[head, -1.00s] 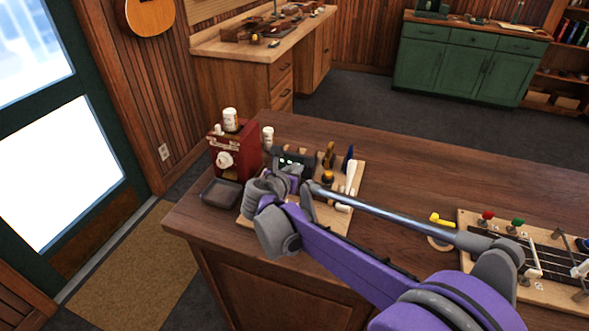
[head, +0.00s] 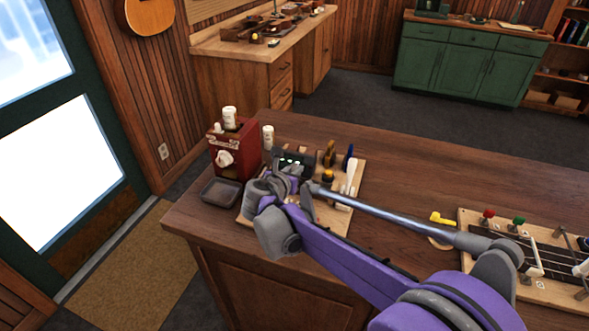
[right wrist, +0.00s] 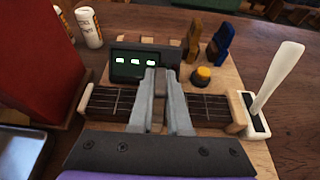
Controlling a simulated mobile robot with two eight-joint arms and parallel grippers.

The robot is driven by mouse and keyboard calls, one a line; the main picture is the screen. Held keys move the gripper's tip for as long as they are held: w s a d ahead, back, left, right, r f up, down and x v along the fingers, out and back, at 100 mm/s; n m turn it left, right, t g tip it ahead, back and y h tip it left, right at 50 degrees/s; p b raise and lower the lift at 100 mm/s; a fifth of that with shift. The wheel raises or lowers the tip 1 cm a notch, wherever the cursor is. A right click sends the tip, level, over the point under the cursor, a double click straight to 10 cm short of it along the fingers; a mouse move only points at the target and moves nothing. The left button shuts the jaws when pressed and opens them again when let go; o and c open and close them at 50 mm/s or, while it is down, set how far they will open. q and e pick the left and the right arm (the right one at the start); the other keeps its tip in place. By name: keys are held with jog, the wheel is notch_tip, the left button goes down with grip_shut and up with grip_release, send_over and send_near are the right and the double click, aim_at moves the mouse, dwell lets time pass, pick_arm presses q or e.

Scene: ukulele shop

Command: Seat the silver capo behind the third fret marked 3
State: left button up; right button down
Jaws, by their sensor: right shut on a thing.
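My right gripper (right wrist: 160,77) reaches down over a short dark fretboard (right wrist: 205,108) that lies across a wooden stand. Its fingers are close together, shut on a small grey-brown thing that they mostly hide. It fits the silver capo, but its shape is not clear. The fingers cross the middle of the fretboard, and strings and frets show on both sides. I cannot tell whether the held thing touches the strings. No fret number is readable. In the head view my right gripper (head: 294,180) is over the stand, partly hidden by its wrist. My left gripper is out of view.
A dark box with lit green displays (right wrist: 128,64) stands right behind the fretboard. A grey tray (head: 221,192) sits left.

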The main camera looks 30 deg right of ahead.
jog(key=shift+f, duration=0.25)
jog(key=c, duration=1.2)
grip_release()
jog(key=shift+o, duration=0.2)
jog(key=p+v, duration=0.2)
jog(key=v, duration=0.9)
jog(key=shift+p, duration=0.3)
